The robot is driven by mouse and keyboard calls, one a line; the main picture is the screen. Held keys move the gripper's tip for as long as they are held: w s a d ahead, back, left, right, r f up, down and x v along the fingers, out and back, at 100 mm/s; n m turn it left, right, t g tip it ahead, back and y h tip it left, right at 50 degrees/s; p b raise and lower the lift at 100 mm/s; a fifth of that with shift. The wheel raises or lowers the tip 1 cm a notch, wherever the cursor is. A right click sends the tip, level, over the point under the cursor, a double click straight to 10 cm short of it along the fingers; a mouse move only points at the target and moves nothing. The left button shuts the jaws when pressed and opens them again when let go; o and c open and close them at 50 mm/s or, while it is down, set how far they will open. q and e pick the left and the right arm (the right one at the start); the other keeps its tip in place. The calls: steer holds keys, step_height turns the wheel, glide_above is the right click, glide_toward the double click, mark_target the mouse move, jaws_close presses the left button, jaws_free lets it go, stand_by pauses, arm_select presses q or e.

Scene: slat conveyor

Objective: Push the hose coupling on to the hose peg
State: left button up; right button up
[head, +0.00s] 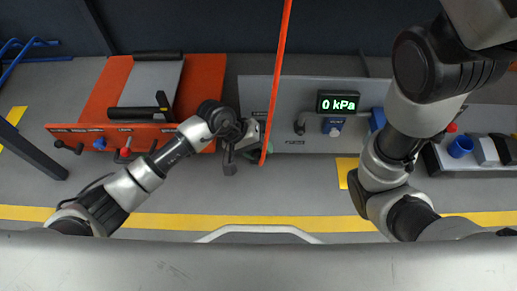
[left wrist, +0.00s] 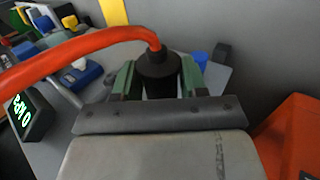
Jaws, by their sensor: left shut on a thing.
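The black hose coupling (left wrist: 160,75) sits at the end of the orange hose (left wrist: 75,52). My left gripper (left wrist: 160,84) is shut on it, with a green finger pad on each side. In the head view, my left gripper (head: 250,150) is at the left front corner of the grey panel unit, where the orange hose (head: 280,65) ends. The coupling is hard to make out there. A grey upright fitting (head: 300,124) stands right of the gripper. I cannot tell whether it is the hose peg. My right gripper is out of view.
An orange unit (head: 200,85) with handles stands left. Open floor with a yellow line (head: 270,222) lies in front.

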arm_select(q)
steer(key=shift+w, duration=0.15)
steer(key=o, duration=1.1)
